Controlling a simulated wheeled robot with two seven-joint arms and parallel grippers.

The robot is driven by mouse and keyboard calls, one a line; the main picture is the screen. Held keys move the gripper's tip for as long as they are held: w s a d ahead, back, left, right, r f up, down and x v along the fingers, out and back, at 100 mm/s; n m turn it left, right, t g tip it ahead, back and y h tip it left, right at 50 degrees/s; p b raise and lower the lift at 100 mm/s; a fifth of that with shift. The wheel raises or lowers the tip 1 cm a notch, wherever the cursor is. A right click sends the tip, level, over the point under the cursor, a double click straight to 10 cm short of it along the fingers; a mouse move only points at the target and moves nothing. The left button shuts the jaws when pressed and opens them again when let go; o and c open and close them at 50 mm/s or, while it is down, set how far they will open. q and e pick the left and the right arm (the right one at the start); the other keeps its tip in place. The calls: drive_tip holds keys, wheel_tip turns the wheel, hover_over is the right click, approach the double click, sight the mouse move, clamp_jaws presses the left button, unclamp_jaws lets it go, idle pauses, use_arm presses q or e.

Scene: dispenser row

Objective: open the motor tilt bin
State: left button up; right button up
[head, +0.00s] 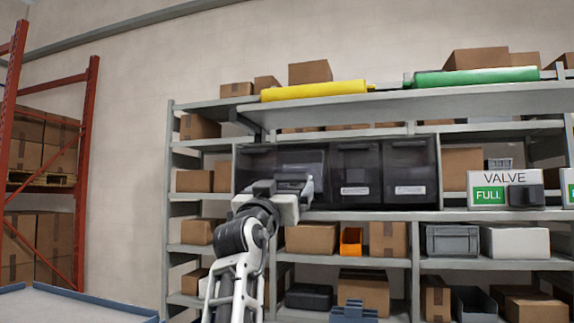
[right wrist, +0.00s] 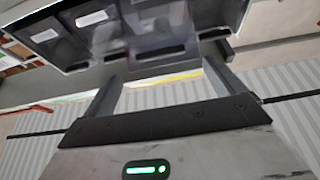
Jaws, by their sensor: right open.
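A row of dark, see-through tilt bins stands on the middle shelf in the head view. The left bin (head: 256,165) is partly hidden by my right gripper; the middle bin (head: 357,165) and right bin (head: 408,165) look shut and carry white labels too small to read. I cannot tell which is the motor bin. My right gripper (head: 300,190) is in front of the left bin's lower part. In the right wrist view the gripper (right wrist: 163,88) is open and empty, with the bin row (right wrist: 150,40) beyond its fingers. I cannot tell whether they touch. My left gripper is out of view.
A VALVE sign marked FULL (head: 488,192) stands right of the bins. An orange bin (head: 351,241) and cardboard boxes (head: 312,238) sit on the shelf below. Yellow (head: 314,91) and green (head: 475,76) rolls lie on top. A red rack (head: 85,150) stands left.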

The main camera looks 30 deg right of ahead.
sight(289, 180)
drive_tip(key=p+x, duration=0.1)
drive_tip(key=x, duration=0.3)
drive_tip(key=shift+w+d+r+p, duration=0.15)
drive_tip(key=shift+w+d+p, duration=0.05)
drive_tip(key=shift+p, duration=0.2)
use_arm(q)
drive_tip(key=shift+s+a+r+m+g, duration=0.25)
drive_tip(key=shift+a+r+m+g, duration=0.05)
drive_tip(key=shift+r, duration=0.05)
use_arm(e)
drive_tip(key=shift+w+d, duration=0.4)
